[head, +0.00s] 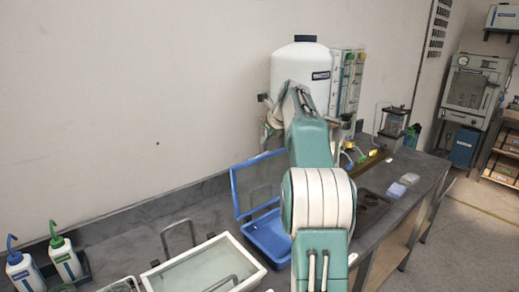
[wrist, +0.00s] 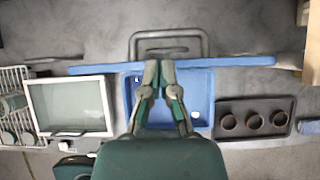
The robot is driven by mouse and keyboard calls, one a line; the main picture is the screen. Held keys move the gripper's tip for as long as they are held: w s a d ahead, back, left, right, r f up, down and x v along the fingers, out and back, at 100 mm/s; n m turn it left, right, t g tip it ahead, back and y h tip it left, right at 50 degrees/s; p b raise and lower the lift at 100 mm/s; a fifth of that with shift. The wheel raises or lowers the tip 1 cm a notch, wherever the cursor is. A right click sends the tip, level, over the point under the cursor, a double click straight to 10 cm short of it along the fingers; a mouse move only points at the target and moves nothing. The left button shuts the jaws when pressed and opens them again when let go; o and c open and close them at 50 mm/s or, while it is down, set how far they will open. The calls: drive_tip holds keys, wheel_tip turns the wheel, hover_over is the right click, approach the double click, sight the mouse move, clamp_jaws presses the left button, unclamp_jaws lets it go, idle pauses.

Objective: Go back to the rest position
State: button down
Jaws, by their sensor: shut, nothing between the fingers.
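My gripper (wrist: 160,64) is shut and empty in the wrist view, its fingertips together above the blue tray (wrist: 205,100). In the head view my gripper (head: 270,125) is partly hidden by my green and white arm, which reaches up and forward in front of the white tank (head: 308,60). The blue tray (head: 262,238) shows left of my arm, with its blue-framed lid (head: 255,180) standing raised behind it.
A white tray (head: 165,277) with dark metal handles lies left of the blue tray. Wash bottles (head: 66,262) stand at the far left. A dark rack with three round holders (wrist: 254,120) lies right of the blue tray. The wall behind the bench (head: 110,232) is bare.

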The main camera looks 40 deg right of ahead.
drive_tip(key=shift+v, duration=2.3)
drive_tip(key=shift+a, duration=0.1)
drive_tip(key=s+a+n+g, duration=0.1)
drive_tip(key=s+a+n, duration=0.4)
drive_tip(key=a+n, duration=0.5)
drive_tip(key=s+a+n, duration=0.5)
drive_tip(key=a+n, duration=0.1)
drive_tip(key=a, duration=0.7)
drive_tip(key=s+a+f+n, duration=0.6)
drive_tip(key=s+n, duration=0.4)
drive_tip(key=s+a+f+n, duration=0.7)
drive_tip(key=s+n, duration=0.2)
drive_tip(key=s, duration=0.2)
drive_tip(key=shift+f+n, duration=0.35)
drive_tip(key=shift+n, duration=0.05)
